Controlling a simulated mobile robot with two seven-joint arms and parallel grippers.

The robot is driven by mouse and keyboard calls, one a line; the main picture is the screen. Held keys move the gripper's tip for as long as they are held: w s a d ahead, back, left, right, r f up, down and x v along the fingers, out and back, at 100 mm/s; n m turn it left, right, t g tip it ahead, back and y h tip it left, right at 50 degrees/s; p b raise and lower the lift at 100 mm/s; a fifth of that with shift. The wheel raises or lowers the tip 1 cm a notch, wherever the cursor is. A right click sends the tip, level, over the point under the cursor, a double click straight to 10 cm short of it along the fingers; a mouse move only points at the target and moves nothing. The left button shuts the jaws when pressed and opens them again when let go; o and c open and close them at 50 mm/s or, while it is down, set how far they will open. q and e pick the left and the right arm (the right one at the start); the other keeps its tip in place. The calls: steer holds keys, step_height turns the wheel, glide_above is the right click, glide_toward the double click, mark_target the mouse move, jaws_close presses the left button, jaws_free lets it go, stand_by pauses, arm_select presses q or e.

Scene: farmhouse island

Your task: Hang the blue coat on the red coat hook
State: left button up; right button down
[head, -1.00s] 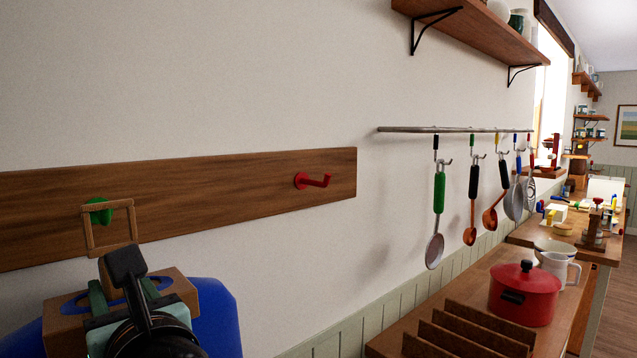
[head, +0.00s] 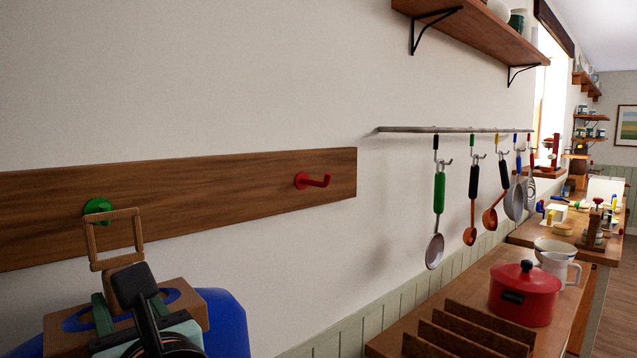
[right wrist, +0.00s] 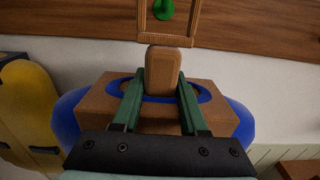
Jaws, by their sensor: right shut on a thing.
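The blue coat (head: 228,325) is at the lower left of the head view, with a brown block-like collar (head: 190,296) and a square wooden loop (head: 117,213) on top. My right gripper (right wrist: 160,88) is shut on the coat's wooden neck piece below the loop; it also shows in the head view (head: 128,312). The red coat hook (head: 313,180) is near the right end of the wooden wall board, to the right of the coat and apart from it. The green hook (head: 98,210) lies behind the loop. My left gripper is not in view.
The wooden board (head: 220,189) runs along the wall. A rail (head: 460,129) with hanging utensils is to the right. A counter holds a red pot (head: 524,293) and a wooden rack (head: 460,335). A yellow thing (right wrist: 25,115) hangs at left in the right wrist view.

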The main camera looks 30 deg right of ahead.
mark_target(131, 314)
steer(key=shift+s+d+f, duration=0.15)
steer(key=shift+s+d, duration=0.05)
steer(key=shift+s, duration=0.7)
steer(key=shift+s+d+f, duration=0.15)
steer(key=shift+s, duration=0.7)
steer(key=c, duration=1.1)
jaws_free()
jaws_close()
steer(key=shift+d, duration=0.1)
